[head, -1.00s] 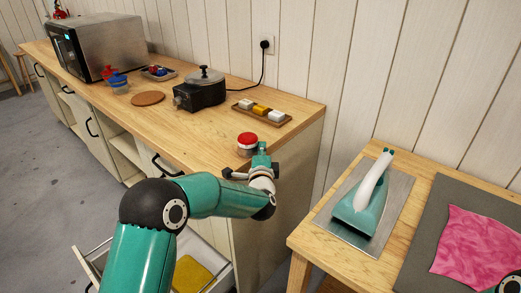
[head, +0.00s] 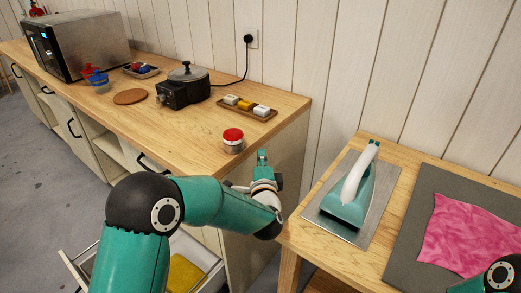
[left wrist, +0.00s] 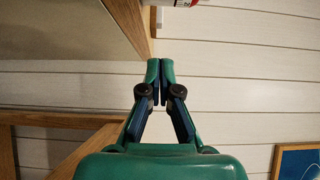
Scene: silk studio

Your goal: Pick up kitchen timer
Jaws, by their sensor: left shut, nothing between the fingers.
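A small round thing with a red top and a pale, clear-looking lower part (head: 233,141) stands upright near the front right corner of the wooden counter. It may be the kitchen timer; no dial can be made out. My left gripper (head: 262,156) is just to its right and nearer, beside the counter's end, apart from it. In the left wrist view its fingers (left wrist: 160,64) are together with nothing between them. A bit of the red and white thing (left wrist: 182,3) shows at that view's top edge. My right gripper is out of view.
The counter (head: 205,140) also bears a tray of small blocks (head: 250,107), a black appliance with a lidded pot (head: 187,88), a brown disc (head: 131,97) and a microwave (head: 80,47). An open drawer (head: 80,262) sticks out below. A teal iron (head: 350,198) stands on the right table.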

